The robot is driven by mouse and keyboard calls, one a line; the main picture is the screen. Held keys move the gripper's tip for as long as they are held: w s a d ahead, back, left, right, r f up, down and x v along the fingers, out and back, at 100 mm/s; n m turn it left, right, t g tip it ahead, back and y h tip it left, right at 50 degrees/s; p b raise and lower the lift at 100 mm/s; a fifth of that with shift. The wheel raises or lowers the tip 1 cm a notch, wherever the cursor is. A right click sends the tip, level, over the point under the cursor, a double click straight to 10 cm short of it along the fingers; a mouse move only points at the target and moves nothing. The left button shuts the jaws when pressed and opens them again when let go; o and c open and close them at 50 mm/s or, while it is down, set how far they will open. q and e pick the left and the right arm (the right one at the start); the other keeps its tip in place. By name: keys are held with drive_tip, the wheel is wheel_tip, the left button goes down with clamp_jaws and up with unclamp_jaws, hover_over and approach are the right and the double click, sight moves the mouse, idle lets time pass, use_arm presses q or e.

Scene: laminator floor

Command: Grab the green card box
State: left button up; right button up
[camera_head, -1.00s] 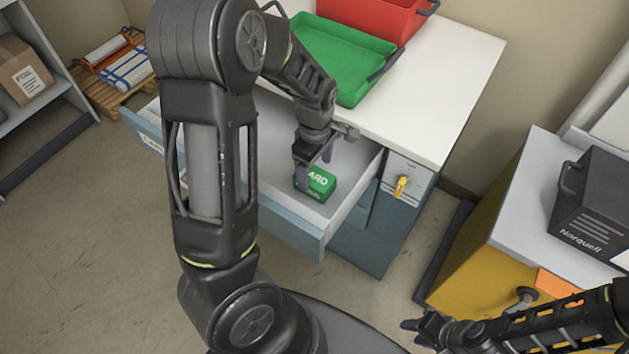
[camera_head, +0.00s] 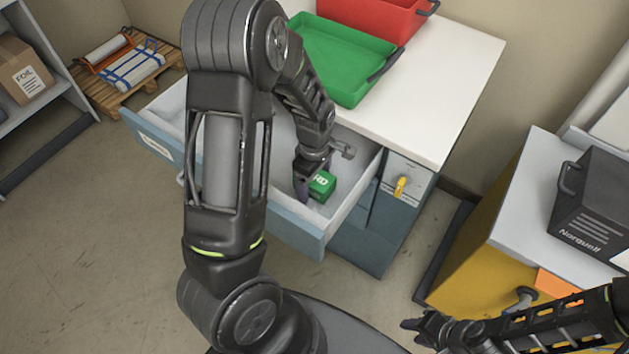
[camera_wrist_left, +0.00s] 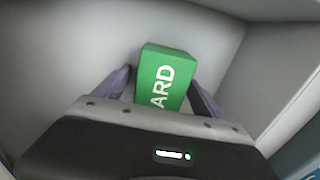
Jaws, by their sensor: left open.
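The green card box (camera_head: 322,184) lies inside the open drawer (camera_head: 300,238), near its right end. In the left wrist view the box (camera_wrist_left: 165,78) shows white letters "ARD". My left gripper (camera_head: 314,186) reaches down into the drawer at the box. In the left wrist view its two purple-grey fingers (camera_wrist_left: 160,92) stand open, one on each side of the box's near part. I cannot tell whether they touch it. My right gripper (camera_head: 428,328) is low at the right, away from the drawer; its jaw state is unclear.
A green tray (camera_head: 335,62) and a red bin (camera_head: 375,18) stand on the white top (camera_head: 450,75). A yellow key or tag (camera_head: 401,187) is on the cabinet front. A black Norquell box (camera_head: 592,212) stands at right. The drawer walls surround my left gripper.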

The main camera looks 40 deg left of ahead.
use_arm(q)
drive_tip(key=shift+c, duration=0.6)
drive_tip(key=c, duration=1.6)
drive_tip(key=shift+r, duration=0.1)
wheel_tip(320, 180, up, 10)
drive_tip(key=shift+f, duration=0.1)
